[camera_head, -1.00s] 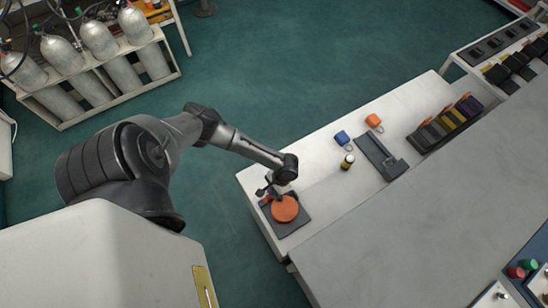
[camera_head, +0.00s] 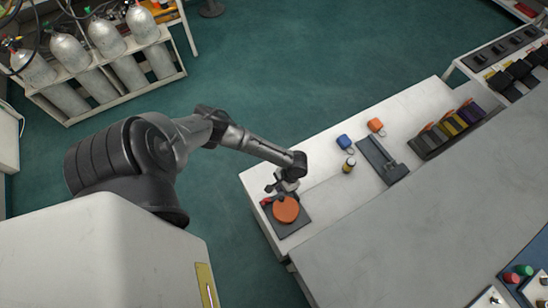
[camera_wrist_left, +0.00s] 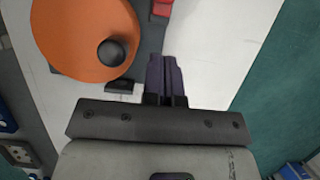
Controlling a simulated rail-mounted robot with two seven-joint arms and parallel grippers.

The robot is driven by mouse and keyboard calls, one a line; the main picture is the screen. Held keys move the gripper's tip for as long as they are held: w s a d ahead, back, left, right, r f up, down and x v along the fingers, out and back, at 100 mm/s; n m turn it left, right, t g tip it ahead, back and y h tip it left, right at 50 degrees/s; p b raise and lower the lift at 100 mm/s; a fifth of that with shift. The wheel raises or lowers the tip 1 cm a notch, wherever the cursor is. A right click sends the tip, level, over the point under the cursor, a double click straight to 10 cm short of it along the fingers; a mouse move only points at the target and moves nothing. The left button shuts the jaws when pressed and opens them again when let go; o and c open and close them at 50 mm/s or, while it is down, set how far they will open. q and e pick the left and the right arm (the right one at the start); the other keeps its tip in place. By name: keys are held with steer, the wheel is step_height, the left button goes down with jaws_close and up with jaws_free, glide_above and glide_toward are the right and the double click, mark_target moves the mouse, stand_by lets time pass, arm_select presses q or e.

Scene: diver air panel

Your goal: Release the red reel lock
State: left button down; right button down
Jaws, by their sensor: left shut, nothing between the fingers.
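The orange reel (camera_head: 287,211) sits on a dark square base (camera_head: 297,226) at the near left end of the white bench. In the left wrist view the reel (camera_wrist_left: 70,35) fills the upper left and carries a black ball knob (camera_wrist_left: 111,50). The red lock (camera_head: 266,201) is a small piece at the base's left edge. It shows partly at the top of the left wrist view (camera_wrist_left: 161,8), beyond my fingertips. My left gripper (camera_head: 281,191) is just above the reel's edge. Its fingers (camera_wrist_left: 165,62) are together and empty, apart from the red piece.
On the bench are a blue item (camera_head: 344,141), an orange item (camera_head: 375,125), a small yellow-and-black cylinder (camera_head: 348,164) and a dark tray (camera_head: 383,160). A rack of coloured slabs (camera_head: 446,130) stands farther right. The bench between reel and cylinder is clear.

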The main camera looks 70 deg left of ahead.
arm_select(q)
steer(key=p+v, duration=0.1)
steer(key=v, duration=0.7)
steer(key=shift+r, duration=0.25)
steer(key=shift+s+a, duration=0.1)
